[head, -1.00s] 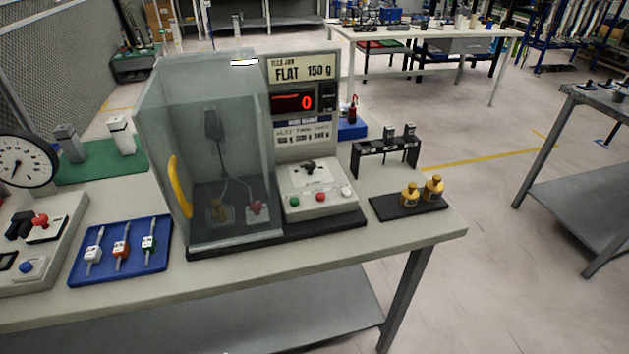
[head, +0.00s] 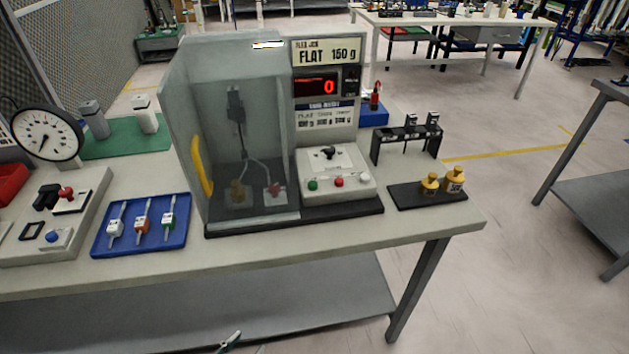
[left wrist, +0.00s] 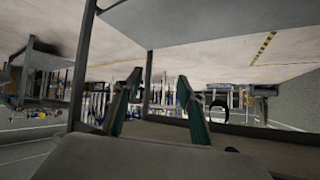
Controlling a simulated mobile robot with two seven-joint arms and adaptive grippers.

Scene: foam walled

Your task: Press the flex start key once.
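The flex tester (head: 325,120) stands on the table, with a sign reading "FLAT 150 g" and a red display showing 0. Its sloped control box (head: 330,170) carries a green button (head: 313,185), a red button (head: 339,182) and a white button (head: 364,180). I cannot read which one is the start key. A clear guard with a yellow handle (head: 202,165) encloses the chamber at its left. My left gripper (head: 231,341) barely shows at the bottom edge, below and in front of the tabletop. In the left wrist view its fingers (left wrist: 158,95) are apart and empty. My right gripper is out of view.
A blue tray (head: 140,245) with small connectors lies left of the tester. A dial gauge (head: 47,134) and another control panel (head: 55,215) stand further left. Brass weights (head: 454,180) and a black rack (head: 407,140) are at the right. The table's front edge is clear.

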